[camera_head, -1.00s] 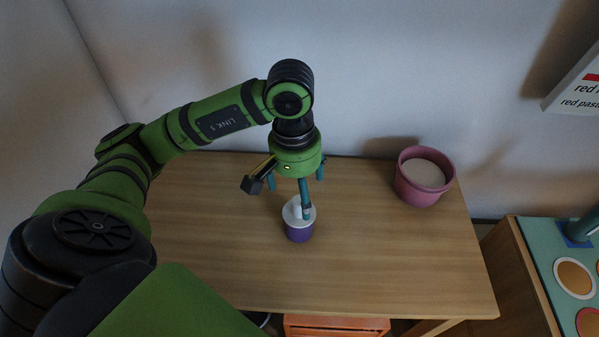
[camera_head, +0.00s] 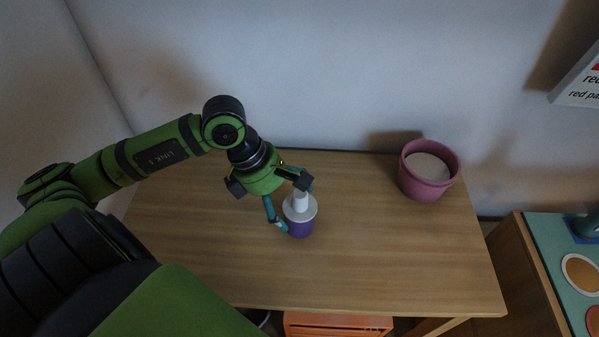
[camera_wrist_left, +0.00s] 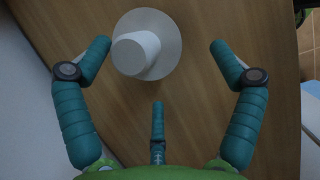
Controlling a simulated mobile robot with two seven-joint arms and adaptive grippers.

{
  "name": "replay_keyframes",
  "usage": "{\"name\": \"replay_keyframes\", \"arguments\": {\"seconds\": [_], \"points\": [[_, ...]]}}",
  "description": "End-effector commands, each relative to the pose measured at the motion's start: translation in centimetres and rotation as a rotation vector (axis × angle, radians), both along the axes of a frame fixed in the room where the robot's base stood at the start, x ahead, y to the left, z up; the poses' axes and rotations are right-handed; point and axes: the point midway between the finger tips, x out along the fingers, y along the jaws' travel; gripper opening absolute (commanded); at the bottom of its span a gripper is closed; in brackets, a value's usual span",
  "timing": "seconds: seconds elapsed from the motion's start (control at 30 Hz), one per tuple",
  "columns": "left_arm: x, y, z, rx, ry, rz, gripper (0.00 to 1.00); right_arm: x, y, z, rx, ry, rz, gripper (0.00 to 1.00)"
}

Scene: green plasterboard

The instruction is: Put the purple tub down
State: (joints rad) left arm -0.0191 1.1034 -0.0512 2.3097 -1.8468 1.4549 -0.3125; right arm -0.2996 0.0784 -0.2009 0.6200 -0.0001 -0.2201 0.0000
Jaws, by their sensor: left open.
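The purple tub (camera_head: 300,228) stands upright on the wooden table. It has a white round lid with a white knob on top (camera_head: 300,203). My left gripper (camera_head: 287,206) is open at the tub's left side, with one teal finger low beside it and another near the knob. In the left wrist view the white lid and knob (camera_wrist_left: 140,50) lie between the spread teal fingers (camera_wrist_left: 158,66), nearer the left one. That lid hides most of the tub's purple body there. I cannot tell whether any finger touches it. My right gripper is not in view.
A pink pot (camera_head: 428,180) with pale contents stands at the table's back right. The wooden table (camera_head: 400,260) is clear in front and to the right. An orange crate (camera_head: 338,325) is below the front edge. A teal-topped surface with round discs (camera_head: 580,277) is at right.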

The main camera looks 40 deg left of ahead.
Motion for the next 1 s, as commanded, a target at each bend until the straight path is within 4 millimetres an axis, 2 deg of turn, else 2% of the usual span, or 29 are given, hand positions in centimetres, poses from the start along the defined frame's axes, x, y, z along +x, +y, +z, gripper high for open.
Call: {"name": "replay_keyframes", "arguments": {"seconds": [0.3,0.43,0.73,0.77,0.8,0.9,1.0], "points": [[1.7,-1.6,-2.8,-0.004,0.002,-0.002,0.93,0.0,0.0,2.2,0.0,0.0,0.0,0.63],[2.0,-2.0,-4.5,-0.001,0.001,-0.002,0.93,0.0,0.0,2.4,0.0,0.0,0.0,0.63],[2.1,-2.1,-5.2,0.003,-0.001,-0.005,0.93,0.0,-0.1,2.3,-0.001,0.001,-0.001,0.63],[2.1,-2.1,-5.2,0.003,-0.001,-0.005,0.85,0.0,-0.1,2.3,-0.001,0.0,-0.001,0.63],[2.1,-2.1,-5.2,0.003,-0.001,-0.005,0.69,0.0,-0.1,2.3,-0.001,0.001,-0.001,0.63],[2.1,-2.2,-5.2,0.002,0.0,-0.005,0.34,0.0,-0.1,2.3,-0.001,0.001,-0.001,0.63],[2.0,-2.2,-5.2,0.002,0.001,-0.005,0.34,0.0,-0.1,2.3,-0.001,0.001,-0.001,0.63]]}}
